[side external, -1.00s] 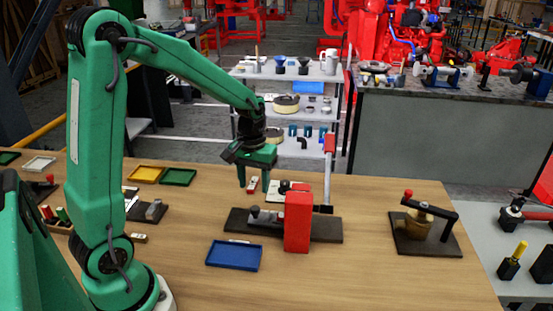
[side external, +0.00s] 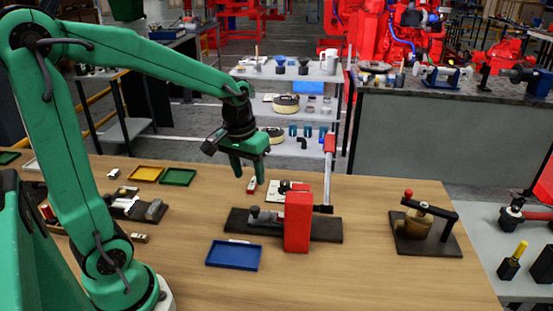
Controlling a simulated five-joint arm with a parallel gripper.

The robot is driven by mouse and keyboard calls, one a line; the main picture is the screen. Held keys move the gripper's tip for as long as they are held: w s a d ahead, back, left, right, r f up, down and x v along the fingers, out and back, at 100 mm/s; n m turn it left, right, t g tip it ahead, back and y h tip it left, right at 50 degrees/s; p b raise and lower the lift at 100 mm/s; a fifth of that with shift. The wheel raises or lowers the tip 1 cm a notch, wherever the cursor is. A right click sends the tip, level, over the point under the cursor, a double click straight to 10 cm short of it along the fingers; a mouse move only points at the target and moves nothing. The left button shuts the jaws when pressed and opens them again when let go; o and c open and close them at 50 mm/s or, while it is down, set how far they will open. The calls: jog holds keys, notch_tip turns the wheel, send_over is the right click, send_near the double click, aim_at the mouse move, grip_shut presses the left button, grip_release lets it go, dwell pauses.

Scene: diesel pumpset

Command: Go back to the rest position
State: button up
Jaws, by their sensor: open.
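My gripper (side external: 248,173) is green and hangs pointing down above the wooden table (side external: 350,275). Its fingers are apart with nothing between them. It is above and behind the dark base plate (side external: 328,229) of a fixture with a red block (side external: 297,221) and a raised lever with a red handle (side external: 329,143). A small red and white piece (side external: 252,186) lies on the table just past the fingertips. My gripper looks clear of the fixture.
A blue tray (side external: 234,255) lies in front of the fixture. Yellow (side external: 146,174) and green (side external: 178,177) trays lie at the back left. A clamp with a brass part (side external: 417,224) stands at the right. A shelf rack (side external: 290,118) stands behind the table.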

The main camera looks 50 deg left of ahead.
jog(key=s+d+r+m+t, duration=0.2)
jog(key=s+r, duration=0.1)
jog(key=s, duration=0.2)
jog(key=s+d+r+m+t, duration=0.2)
jog(key=s+d+r, duration=0.1)
jog(key=s, duration=0.3)
jog(key=shift+d+r+m, duration=0.3)
jog(key=shift+r, duration=0.1)
